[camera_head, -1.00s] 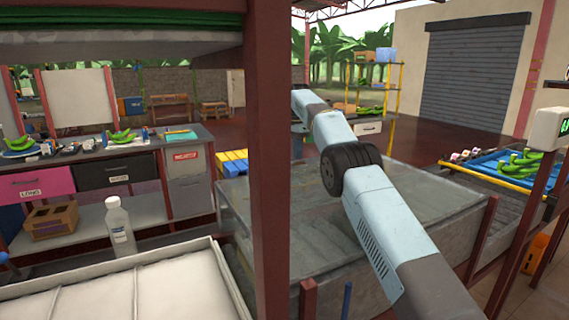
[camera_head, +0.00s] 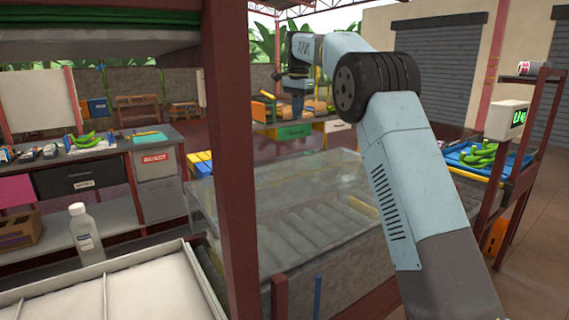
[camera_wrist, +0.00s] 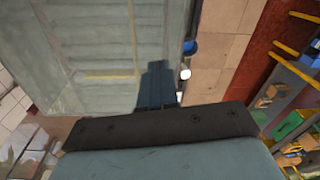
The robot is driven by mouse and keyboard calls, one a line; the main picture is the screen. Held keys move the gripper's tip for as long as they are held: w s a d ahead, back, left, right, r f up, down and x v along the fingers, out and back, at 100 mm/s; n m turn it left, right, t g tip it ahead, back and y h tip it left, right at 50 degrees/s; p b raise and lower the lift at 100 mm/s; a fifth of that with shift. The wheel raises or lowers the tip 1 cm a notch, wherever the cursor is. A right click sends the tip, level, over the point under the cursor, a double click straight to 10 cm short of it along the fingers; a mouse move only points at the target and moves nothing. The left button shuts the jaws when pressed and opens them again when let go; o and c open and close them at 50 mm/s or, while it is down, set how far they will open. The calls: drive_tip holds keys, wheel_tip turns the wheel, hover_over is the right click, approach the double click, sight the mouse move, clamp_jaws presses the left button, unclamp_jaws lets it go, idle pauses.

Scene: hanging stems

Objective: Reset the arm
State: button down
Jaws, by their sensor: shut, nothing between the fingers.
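My arm rises from the lower right of the head view, bends at a black ribbed joint and reaches left and away. My gripper (camera_head: 298,112) is at its far end, pointing down past the far side of the glass-topped roller trough (camera_head: 285,205). In the wrist view my gripper (camera_wrist: 155,68) shows as dark fingers pressed together, with nothing between them. The trough's cloudy glass top (camera_wrist: 90,40) lies below and to the left there.
A red post (camera_head: 228,160) stands close on the left. A white divided tray (camera_head: 130,295) and a clear bottle (camera_head: 86,235) are at lower left. Green bananas (camera_head: 478,155) lie in a blue tray at right. A drawer bench (camera_head: 295,130) stands beyond my gripper.

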drive_tip(key=s+d+r+n+t, duration=0.15)
drive_tip(key=s+d, duration=0.25)
drive_tip(key=s, duration=0.4)
drive_tip(key=s+d+r+n, duration=0.1)
drive_tip(key=s+d+r, duration=0.25)
drive_tip(key=s, duration=0.45)
drive_tip(key=s+d+r+n+t, duration=0.1)
drive_tip(key=s+d+n, duration=0.1)
drive_tip(key=s+d, duration=0.45)
drive_tip(key=s+d+f+n, duration=0.1)
drive_tip(key=s+f, duration=0.4)
drive_tip(key=s, duration=0.4)
drive_tip(key=s+d+f+n+t, duration=0.1)
drive_tip(key=s+f, duration=0.4)
drive_tip(key=s, duration=0.5)
drive_tip(key=s+d+f+n+t, duration=0.1)
drive_tip(key=s+f, duration=0.4)
drive_tip(key=s, duration=0.5)
drive_tip(key=shift+d+f+n, duration=0.25)
drive_tip(key=shift+d+n, duration=0.4)
drive_tip(key=shift+d, duration=0.45)
drive_tip(key=shift+s, duration=0.2)
